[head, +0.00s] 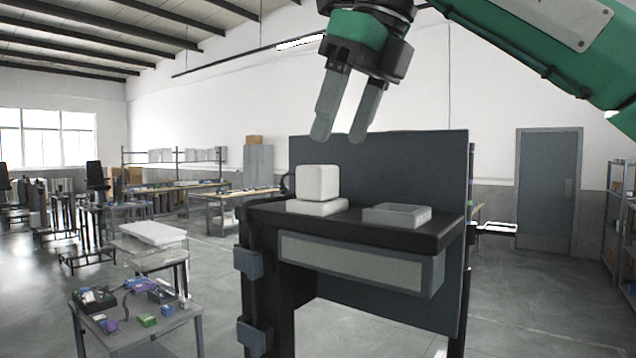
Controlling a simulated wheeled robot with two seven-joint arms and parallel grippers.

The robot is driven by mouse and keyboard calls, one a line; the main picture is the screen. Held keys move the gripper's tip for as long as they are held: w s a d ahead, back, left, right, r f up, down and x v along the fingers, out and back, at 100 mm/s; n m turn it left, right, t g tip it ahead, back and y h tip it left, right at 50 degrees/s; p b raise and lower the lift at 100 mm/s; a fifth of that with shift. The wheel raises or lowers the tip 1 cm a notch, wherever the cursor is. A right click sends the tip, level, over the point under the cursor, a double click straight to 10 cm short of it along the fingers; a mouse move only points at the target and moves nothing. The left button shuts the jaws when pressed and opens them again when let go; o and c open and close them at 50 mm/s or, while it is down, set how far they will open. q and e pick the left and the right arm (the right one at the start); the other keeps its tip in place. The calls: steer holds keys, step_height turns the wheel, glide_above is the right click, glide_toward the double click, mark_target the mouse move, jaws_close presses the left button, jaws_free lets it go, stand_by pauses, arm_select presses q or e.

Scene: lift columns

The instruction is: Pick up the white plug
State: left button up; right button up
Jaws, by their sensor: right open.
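A white plug (318,183), a block with rounded edges, sits upright on a flat pale base (318,207) on the dark bench top. My right gripper (337,138) comes down from the top of the head view. Its two grey fingers point downward and are open and empty. The fingertips show above the plug and slightly to its right, with a gap between them and its top. My left gripper is not in view.
A shallow grey tray (397,216) lies right of the plug on the dark bench (365,233). A dark upright panel (425,165) closes the bench's back. A low table (190,317) with small parts stands at the lower left.

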mark_target(322, 172)
steer(key=shift+w+a+f, duration=0.25)
steer(key=shift+w+f, duration=0.45)
steer(key=shift+f, duration=0.2)
steer(key=shift+s+a+f+p, duration=0.25)
steer(key=shift+a+p, duration=0.05)
steer(key=shift+p, duration=0.15)
steer(key=p+x, duration=0.1)
steer(key=x, duration=0.3)
steer(key=shift+w+a+f+p, duration=0.15)
steer(key=shift+w+a+p, duration=0.05)
steer(key=shift+p, duration=0.15)
steer(key=shift+s, duration=0.15)
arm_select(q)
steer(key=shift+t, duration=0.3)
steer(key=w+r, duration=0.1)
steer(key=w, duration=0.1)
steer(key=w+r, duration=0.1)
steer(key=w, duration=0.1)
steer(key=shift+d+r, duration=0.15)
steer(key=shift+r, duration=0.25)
arm_select(e)
steer(key=c, duration=1)
